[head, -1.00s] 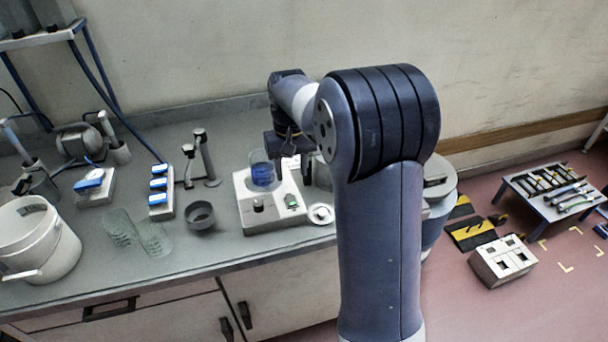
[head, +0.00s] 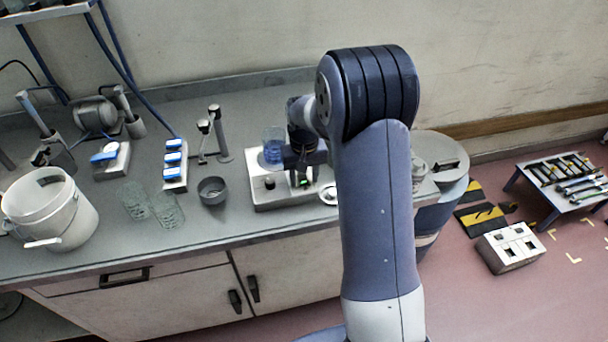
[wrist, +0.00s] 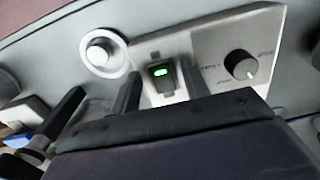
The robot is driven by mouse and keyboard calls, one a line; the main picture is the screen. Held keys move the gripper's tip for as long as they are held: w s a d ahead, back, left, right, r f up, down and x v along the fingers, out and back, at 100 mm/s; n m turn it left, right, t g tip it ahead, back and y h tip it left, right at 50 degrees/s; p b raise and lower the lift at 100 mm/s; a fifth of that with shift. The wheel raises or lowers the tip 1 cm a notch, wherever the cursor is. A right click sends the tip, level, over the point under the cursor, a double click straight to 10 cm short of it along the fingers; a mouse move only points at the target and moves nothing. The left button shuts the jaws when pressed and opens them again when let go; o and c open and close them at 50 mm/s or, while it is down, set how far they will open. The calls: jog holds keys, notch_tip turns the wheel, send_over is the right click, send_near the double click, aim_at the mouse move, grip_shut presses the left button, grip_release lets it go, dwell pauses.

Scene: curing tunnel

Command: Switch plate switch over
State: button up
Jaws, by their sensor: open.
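The hot plate (head: 258,200) is a pale box on the bench, with a dark knob and a small switch lit green (head: 304,183) on its front. In the wrist view the lit switch (wrist: 161,72) sits in a dark frame on the pale panel (wrist: 205,50), with the knob (wrist: 240,65) to its right. My gripper (wrist: 158,85) is open and empty, its two dark fingers on either side of the switch. I cannot tell whether they touch the panel. In the head view my gripper (head: 304,170) is low over the plate's front, partly hiding it.
A beaker of blue liquid (head: 273,152) stands on the plate, close behind my gripper. A white round piece (head: 328,193) lies beside the plate. A dark cup (head: 212,190), glass beakers (head: 167,208) and a white bucket (head: 62,215) stand to the left on the bench.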

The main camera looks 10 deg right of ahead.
aim_at(301, 175)
jog(key=shift+c, duration=0.4)
grip_shut()
jog(key=p, duration=0.1)
jog(key=g+p, duration=0.1)
jog(key=shift+w+r+p, duration=0.2)
jog(key=shift+r+p, duration=0.1)
jog(key=shift+r, duration=0.05)
jog(key=shift+w+f+g+p, duration=0.15)
jog(key=shift+w+g+p, duration=0.1)
jog(key=shift+g+p, duration=0.7)
jog(key=shift+o, duration=0.4)
grip_release()
jog(key=b+v, duration=0.2)
jog(key=v, duration=0.8)
jog(key=shift+r, duration=0.35)
